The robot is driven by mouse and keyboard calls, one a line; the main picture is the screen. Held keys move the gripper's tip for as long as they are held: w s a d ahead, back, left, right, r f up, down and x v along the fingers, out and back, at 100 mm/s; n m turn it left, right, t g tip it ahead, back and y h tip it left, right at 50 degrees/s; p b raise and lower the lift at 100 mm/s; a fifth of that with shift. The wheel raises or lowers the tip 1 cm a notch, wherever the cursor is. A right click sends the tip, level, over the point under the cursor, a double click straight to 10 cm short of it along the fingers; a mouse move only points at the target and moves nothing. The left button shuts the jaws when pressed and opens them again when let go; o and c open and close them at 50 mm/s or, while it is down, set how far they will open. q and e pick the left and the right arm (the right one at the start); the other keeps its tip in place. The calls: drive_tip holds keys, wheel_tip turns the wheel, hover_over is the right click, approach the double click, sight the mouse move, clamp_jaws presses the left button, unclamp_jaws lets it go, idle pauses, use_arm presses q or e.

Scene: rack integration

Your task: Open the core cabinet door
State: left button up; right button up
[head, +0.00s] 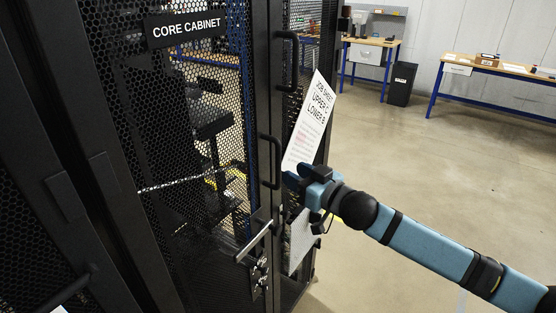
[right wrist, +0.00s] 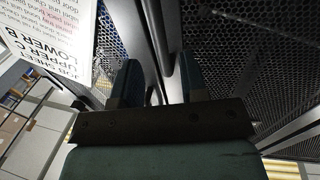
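The core cabinet door (head: 190,120) is a black mesh panel with a "CORE CABINET" sign (head: 186,28) at its top. It looks shut. A black vertical handle (head: 270,162) stands at its right edge, and a silver bar with keys (head: 254,242) is lower down. My right gripper (head: 299,178) is just right of that handle, in front of the side panel. In the right wrist view its two fingers (right wrist: 157,85) are apart, with dark bars of the cabinet showing between and beyond them. I cannot tell whether they touch the handle. My left gripper is not in view.
A white job sheet (head: 311,120) hangs beside the right gripper and also shows in the right wrist view (right wrist: 75,35). Another black handle (head: 289,62) is above. Workbenches (head: 372,45) and a black bin (head: 401,84) stand at the back. The floor right of the cabinet is clear.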

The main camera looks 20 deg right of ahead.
sight(280, 166)
drive_tip(key=p+x, duration=0.1)
drive_tip(key=x, duration=0.5)
drive_tip(key=shift+w+a, duration=0.1)
drive_tip(key=shift+w, duration=0.05)
drive_tip(key=shift+c, duration=0.3)
clamp_jaws()
